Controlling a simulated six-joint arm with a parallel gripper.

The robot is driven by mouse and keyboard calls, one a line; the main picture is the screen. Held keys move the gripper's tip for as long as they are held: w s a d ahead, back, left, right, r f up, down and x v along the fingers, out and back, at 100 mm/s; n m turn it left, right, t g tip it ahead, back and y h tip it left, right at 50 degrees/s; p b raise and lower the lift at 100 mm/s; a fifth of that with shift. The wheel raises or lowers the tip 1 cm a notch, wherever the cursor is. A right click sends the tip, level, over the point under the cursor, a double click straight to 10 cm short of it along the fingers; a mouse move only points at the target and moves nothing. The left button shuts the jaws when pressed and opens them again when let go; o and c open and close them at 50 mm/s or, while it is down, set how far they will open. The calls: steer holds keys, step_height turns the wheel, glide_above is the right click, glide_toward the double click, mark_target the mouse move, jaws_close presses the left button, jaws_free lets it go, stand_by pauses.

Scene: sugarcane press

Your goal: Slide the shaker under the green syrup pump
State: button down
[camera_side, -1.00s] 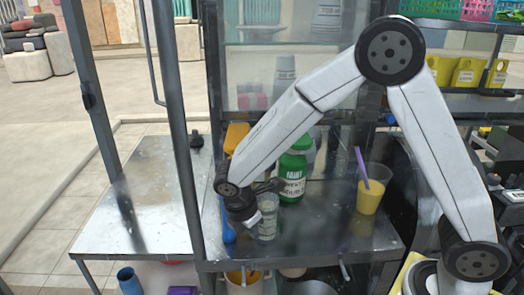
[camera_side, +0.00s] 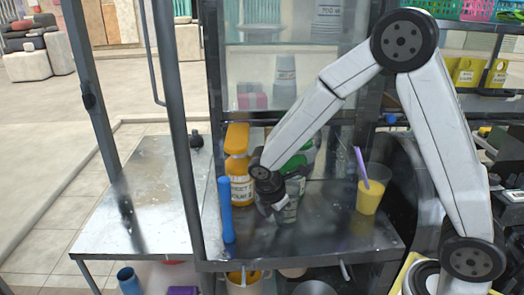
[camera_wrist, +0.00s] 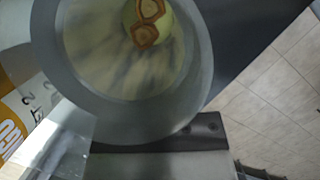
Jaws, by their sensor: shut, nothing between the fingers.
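The green syrup pump bottle (camera_side: 295,163) stands on the metal counter behind my forearm, which hides much of it. The shaker, a clear glass (camera_side: 290,212), stands upright just in front of the green bottle, partly hidden by my gripper (camera_side: 271,208). My gripper is shut and empty at the shaker's left side; whether it touches is hard to tell. In the wrist view a round cup rim (camera_wrist: 75,75) fills the upper middle, with a pale yellowish inside and brown shapes. I take it for the shaker.
An orange bottle (camera_side: 238,165) and a blue upright stick (camera_side: 227,212) stand left of my gripper. A plastic cup of yellow drink with a purple straw (camera_side: 368,197) stands to the right. Bare counter (camera_side: 325,225) lies between. A dark post (camera_side: 182,150) borders the left.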

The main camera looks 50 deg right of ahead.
steer(key=shift+s+d, duration=0.2)
steer(key=shift+d, duration=1.3)
steer(key=shift+r, duration=0.1)
steer(key=shift+a+r, duration=0.15)
steer(key=shift+r, duration=0.25)
steer(key=shift+a+r, duration=0.1)
steer(key=shift+a, duration=0.2)
steer(key=a, duration=0.3)
steer(key=w+a, duration=0.1)
steer(key=a, duration=0.7)
steer(key=shift+w+a, duration=0.2)
steer(key=shift+w, duration=0.1)
steer(key=shift+s, duration=0.1)
